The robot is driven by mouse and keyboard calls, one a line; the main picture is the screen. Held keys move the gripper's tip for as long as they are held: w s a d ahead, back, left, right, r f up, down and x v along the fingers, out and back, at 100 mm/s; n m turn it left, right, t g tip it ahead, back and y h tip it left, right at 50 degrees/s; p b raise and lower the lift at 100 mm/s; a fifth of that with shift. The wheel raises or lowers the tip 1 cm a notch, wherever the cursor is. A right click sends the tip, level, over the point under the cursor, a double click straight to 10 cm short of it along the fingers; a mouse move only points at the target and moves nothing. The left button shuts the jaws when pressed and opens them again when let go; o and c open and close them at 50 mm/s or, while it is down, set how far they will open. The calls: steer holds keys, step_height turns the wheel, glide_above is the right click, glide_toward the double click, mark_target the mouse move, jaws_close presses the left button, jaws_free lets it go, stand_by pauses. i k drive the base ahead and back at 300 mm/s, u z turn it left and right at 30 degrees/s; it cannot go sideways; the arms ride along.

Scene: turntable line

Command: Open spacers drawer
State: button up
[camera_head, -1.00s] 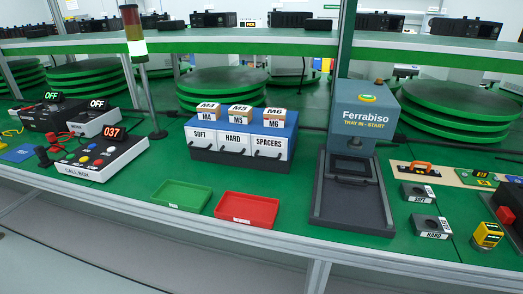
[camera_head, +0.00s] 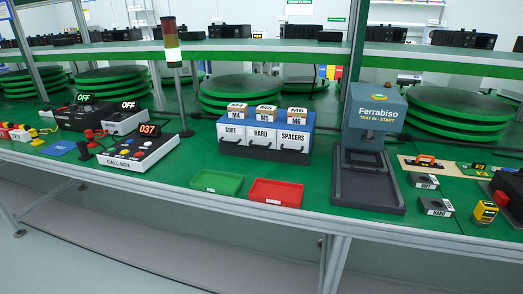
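The spacers drawer (camera_head: 293,141) is the rightmost of three white-fronted drawers in a dark blue cabinet (camera_head: 266,150) on the green bench. It looks shut, with a dark handle low on its front. The soft drawer (camera_head: 232,133) and the hard drawer (camera_head: 262,137) are beside it on the left and also look shut. Small boxes marked M4, M5 and M6 (camera_head: 297,115) stand on top of the cabinet. My gripper is not in view.
A green tray (camera_head: 216,183) and a red tray (camera_head: 276,193) lie in front of the cabinet near the bench edge. The Ferrabiso press (camera_head: 375,125) stands to the right. The call box (camera_head: 140,150) and a signal tower (camera_head: 172,55) are to the left. A shelf (camera_head: 270,47) runs above.

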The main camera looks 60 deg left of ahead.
mark_target(288, 141)
steer(key=u, duration=3.7)
steer(key=k, duration=1.2)
steer(key=z, duration=0.85)
steer(key=i, duration=0.9)
steer(key=u, duration=0.05)
